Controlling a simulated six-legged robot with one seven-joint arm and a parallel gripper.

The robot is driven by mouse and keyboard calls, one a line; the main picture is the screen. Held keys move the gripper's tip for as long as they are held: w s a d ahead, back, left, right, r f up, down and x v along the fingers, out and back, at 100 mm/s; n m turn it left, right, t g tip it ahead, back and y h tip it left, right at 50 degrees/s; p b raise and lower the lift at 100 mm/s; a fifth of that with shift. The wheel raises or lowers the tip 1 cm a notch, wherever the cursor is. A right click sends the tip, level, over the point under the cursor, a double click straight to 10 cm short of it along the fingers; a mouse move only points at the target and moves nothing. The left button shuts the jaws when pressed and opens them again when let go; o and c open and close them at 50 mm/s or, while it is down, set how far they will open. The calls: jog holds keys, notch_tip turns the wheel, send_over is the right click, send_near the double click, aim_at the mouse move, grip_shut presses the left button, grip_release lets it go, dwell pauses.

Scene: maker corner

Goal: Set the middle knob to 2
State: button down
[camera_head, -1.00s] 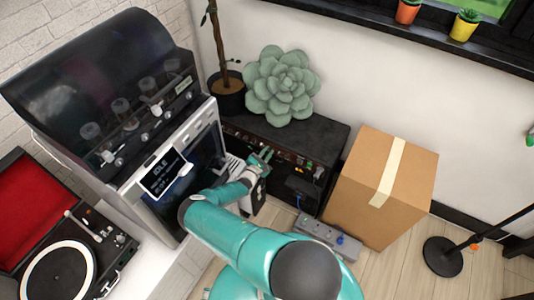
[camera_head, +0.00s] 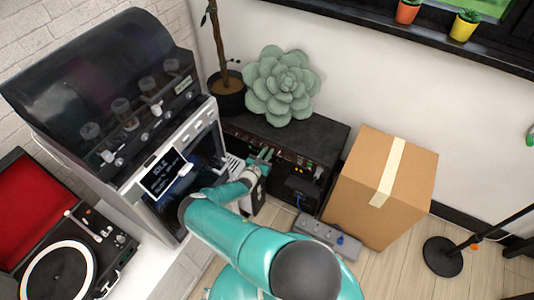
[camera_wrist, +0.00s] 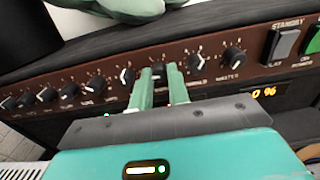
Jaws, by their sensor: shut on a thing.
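A black amplifier (camera_head: 305,130) stands on the floor against the wall. Its brown front panel (camera_wrist: 120,67) carries a row of several black knobs with white pointer lines and printed scales. My gripper (camera_wrist: 161,71) reaches the panel from the front, its two green fingers on either side of one black knob (camera_wrist: 158,75), shut on it. The fingers partly hide this knob and its scale, so I cannot read its setting. One knob (camera_wrist: 127,76) is just left of the fingers, another (camera_wrist: 194,63) just right. In the head view my gripper (camera_head: 265,156) is small at the amplifier's front.
A green succulent (camera_head: 281,86) is on the amplifier. A cardboard box (camera_head: 370,190) stands close right, a power strip (camera_head: 327,233) in front, and a large machine (camera_head: 125,110) left.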

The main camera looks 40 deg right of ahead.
jog(key=shift+a+f, duration=0.15)
jog(key=c, duration=1.3)
grip_release()
jog(key=shift+c, duration=0.2)
jog(key=v, duration=1.3)
jog(key=shift+a, duration=0.35)
jog(key=shift+s, duration=0.1)
